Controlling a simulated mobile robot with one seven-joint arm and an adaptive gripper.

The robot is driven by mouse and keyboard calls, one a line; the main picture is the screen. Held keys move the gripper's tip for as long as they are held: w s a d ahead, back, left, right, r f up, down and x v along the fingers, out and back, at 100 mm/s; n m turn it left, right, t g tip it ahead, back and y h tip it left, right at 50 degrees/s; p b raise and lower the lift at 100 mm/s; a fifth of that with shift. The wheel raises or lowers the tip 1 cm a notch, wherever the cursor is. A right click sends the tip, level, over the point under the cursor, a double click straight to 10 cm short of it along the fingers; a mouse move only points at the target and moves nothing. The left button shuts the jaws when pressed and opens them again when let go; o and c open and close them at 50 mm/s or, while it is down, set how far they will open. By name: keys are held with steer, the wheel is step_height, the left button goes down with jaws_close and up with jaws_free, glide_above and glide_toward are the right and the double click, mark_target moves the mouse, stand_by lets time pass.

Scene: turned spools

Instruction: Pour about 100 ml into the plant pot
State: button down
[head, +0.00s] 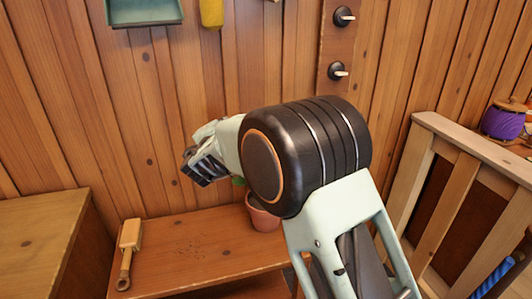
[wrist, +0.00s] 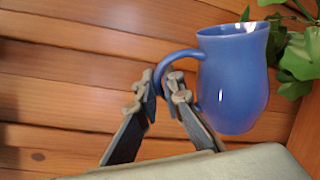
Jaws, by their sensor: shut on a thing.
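A blue jug (wrist: 234,80) with a curved handle (wrist: 172,62) fills the right of the wrist view. My gripper (wrist: 165,92) is shut on the handle, with the jug's body to the right of the fingers. The jug looks roughly upright, slightly tilted; its contents are hidden. Green leaves of the plant (wrist: 302,55) show beside and behind it. In the head view, the terracotta plant pot (head: 264,217) stands on the wooden bench, partly hidden by my arm. My gripper (head: 192,168) is above and left of the pot there; the jug is hidden.
A wooden box (head: 45,240) stands left. A plank wall is behind, and a slatted wooden rail (head: 470,140) is at right.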

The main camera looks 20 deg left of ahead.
steer(key=shift+a+f+n, duration=0.5)
steer(key=shift+a+f, duration=0.05)
steer(key=shift+f, duration=0.25)
steer(key=shift+s+a+f+n+t+b, duration=0.15)
steer(key=shift+a+f+n+b, duration=0.2)
steer(key=shift+f+n, duration=0.25)
steer(key=shift+s+a+f+n+t+b, duration=0.2)
steer(key=shift+a+f+n, duration=0.15)
steer(key=shift+f+n, duration=0.2)
steer(key=shift+a+f+n, duration=0.35)
steer(key=shift+f, duration=0.15)
steer(key=s+a+f+n+t+h+b, duration=0.1)
steer(key=s+a+f+n+b, duration=0.1)
steer(key=a+f+n, duration=0.4)
steer(key=shift+a+f+n, duration=0.35)
steer(key=shift+f+n, duration=0.65)
steer(key=shift+f, duration=0.65)
